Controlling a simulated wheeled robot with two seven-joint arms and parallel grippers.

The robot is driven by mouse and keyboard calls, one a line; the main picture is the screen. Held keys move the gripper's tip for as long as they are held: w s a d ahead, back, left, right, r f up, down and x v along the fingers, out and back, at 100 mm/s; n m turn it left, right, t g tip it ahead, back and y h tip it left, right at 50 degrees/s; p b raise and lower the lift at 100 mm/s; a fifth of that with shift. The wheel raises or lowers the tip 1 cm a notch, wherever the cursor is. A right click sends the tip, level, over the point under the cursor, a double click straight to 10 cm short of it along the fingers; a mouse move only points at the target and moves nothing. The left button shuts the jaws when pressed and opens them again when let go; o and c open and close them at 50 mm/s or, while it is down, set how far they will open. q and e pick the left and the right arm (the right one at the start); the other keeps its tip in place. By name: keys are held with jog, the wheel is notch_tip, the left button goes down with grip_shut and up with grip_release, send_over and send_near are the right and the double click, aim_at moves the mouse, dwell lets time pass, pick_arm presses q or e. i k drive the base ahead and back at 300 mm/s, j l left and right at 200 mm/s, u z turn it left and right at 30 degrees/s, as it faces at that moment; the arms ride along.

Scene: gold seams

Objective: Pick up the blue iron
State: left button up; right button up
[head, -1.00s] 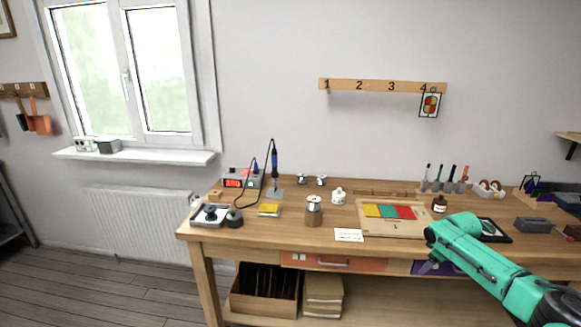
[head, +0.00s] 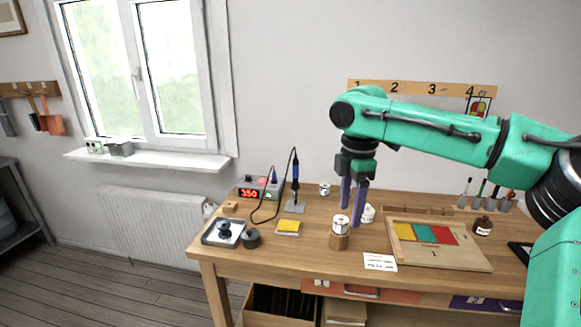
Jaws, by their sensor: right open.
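The blue iron (head: 296,174) is a soldering iron with a dark blue handle. It stands upright in its grey stand (head: 295,207) on the workbench, beside the soldering station (head: 258,188) with its red display. A black cable loops from the iron to the station. My right gripper (head: 351,205) points down, open, with two purple-blue fingers. It is to the right of the iron, apart from it, above or behind a small white-and-wood jar (head: 340,233). Nothing shows between its fingers. My left gripper is not in view.
A yellow sponge (head: 288,227), a dark tape roll (head: 251,239) and a grey tray (head: 223,232) lie near the iron. A white pot (head: 368,213) is close to my right fingers. A wooden board with coloured tiles (head: 440,259) lies to the right.

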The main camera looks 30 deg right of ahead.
aim_at(295, 165)
jog(key=i+l, duration=0.2)
jog(key=i, duration=0.3)
jog(key=i+l, duration=0.2)
jog(key=i, duration=0.3)
jog(key=i+l, duration=0.15)
jog(key=i, duration=0.35)
